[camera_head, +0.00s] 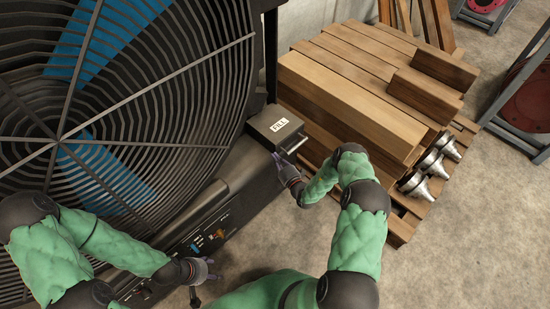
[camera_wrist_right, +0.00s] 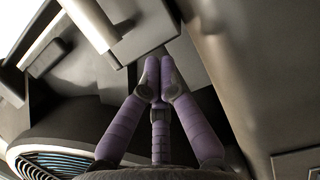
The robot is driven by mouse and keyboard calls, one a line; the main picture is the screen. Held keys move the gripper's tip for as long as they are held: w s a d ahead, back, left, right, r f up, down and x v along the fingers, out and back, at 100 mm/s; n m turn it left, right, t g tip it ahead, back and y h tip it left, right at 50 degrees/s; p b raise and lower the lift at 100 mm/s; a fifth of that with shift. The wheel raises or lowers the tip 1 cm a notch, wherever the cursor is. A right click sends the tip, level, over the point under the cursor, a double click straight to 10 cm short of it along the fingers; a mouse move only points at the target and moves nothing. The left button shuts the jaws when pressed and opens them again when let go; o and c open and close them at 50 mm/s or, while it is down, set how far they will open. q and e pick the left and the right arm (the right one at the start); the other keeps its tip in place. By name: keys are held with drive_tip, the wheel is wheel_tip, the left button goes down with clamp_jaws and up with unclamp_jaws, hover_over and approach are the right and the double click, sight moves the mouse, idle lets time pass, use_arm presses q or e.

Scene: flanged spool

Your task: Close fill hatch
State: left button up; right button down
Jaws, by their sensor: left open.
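The fill hatch (camera_head: 270,122) is a dark box-like lid with a white FILL label, at the right end of the large fan machine. A silver bar handle (camera_head: 296,148) runs along its front edge. The handle (camera_wrist_right: 88,22) also shows at the top of the right wrist view. My right gripper (camera_head: 279,160) is just below the hatch front, left of the handle. In the wrist view its purple fingers (camera_wrist_right: 160,78) have their tips together, with nothing seen between them, near the panel edge. Whether the lid sits fully down cannot be told. My left gripper (camera_head: 210,269) is open and empty near the control panel.
The fan machine (camera_head: 150,130) fills the left, with a control panel (camera_head: 212,236) low on its front. A wooden pallet (camera_head: 405,225) with beams (camera_head: 350,105) and metal fittings (camera_head: 428,165) stands close right of the hatch. Concrete floor (camera_head: 470,240) is clear at lower right.

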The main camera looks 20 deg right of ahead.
drive_tip(key=s+d, duration=0.1)
drive_tip(key=s, duration=1)
drive_tip(key=shift+s, duration=0.2)
